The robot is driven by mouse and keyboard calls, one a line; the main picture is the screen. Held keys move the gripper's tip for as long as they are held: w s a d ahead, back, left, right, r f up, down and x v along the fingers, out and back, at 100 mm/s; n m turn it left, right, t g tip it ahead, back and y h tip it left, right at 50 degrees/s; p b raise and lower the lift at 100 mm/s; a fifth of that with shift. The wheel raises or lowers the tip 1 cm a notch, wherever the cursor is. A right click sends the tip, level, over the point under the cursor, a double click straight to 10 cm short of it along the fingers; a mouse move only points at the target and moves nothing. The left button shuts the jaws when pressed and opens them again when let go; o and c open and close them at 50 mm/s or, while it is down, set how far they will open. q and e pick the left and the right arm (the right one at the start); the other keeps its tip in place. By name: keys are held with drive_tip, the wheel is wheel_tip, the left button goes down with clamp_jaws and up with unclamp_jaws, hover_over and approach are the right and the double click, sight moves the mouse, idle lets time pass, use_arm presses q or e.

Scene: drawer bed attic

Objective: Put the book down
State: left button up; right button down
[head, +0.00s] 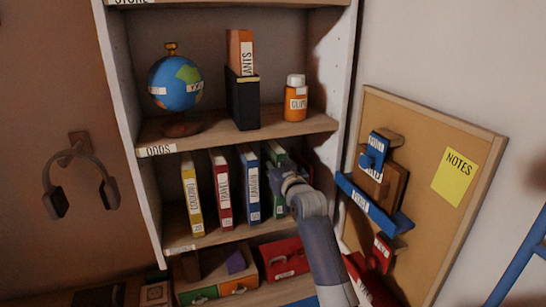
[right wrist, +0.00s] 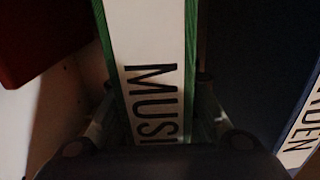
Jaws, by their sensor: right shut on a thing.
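The green book (head: 273,152) with a white spine stands upright at the right end of the row on the middle shelf (head: 205,237). In the right wrist view its spine (right wrist: 150,50) reads "MUSI", with the rest of the word hidden. My right gripper (head: 283,181) is shut on this book, with one finger on each side of it. My left gripper is not in view.
Blue (head: 250,184), red (head: 222,189) and yellow (head: 191,193) books stand left of it. A globe (head: 175,82), black holder (head: 242,100) and orange bottle (head: 295,98) sit above. A red box (head: 285,259) is below. A corkboard (head: 430,135) is at right.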

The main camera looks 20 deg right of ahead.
idle(0.3)
drive_tip(key=c, duration=1.3)
unclamp_jaws()
drive_tip(key=shift+f, duration=0.2)
drive_tip(key=shift+r, duration=0.15)
drive_tip(key=shift+s, duration=0.55)
drive_tip(key=s+b, duration=0.2)
drive_tip(key=s, duration=0.9)
drive_tip(key=shift+d+b, duration=0.2)
drive_tip(key=shift+b, duration=0.2)
